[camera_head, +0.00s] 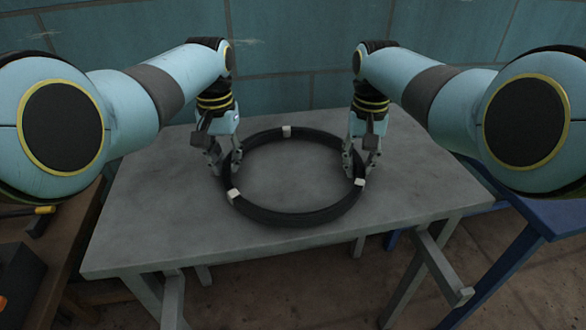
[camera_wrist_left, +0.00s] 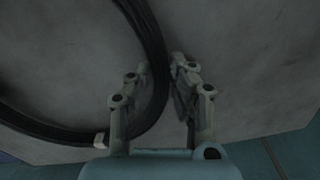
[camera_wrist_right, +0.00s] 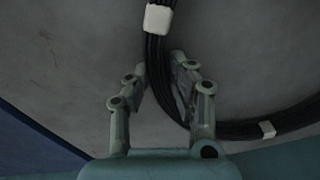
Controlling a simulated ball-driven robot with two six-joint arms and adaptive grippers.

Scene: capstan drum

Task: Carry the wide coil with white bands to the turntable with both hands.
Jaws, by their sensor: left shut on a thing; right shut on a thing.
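The wide black coil with white bands (camera_head: 290,217) lies as a large ring on a grey table (camera_head: 130,225) in the head view. White bands show at its far, front left and right sides. My left gripper (camera_head: 225,172) is shut on the coil's left side, and the coil passes between its fingers in the left wrist view (camera_wrist_left: 165,70). My right gripper (camera_head: 358,176) is shut on the coil's right side, close to a white band (camera_wrist_right: 158,18) in the right wrist view. I cannot make out a turntable in these frames.
A blue table (camera_head: 540,222) stands at the right beside the grey one. A brown bench (camera_head: 65,235) at the left holds a yellow-handled tool (camera_head: 43,211) and a dark box (camera_head: 18,275). A teal wall (camera_head: 300,45) is behind. The grey table around the coil is bare.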

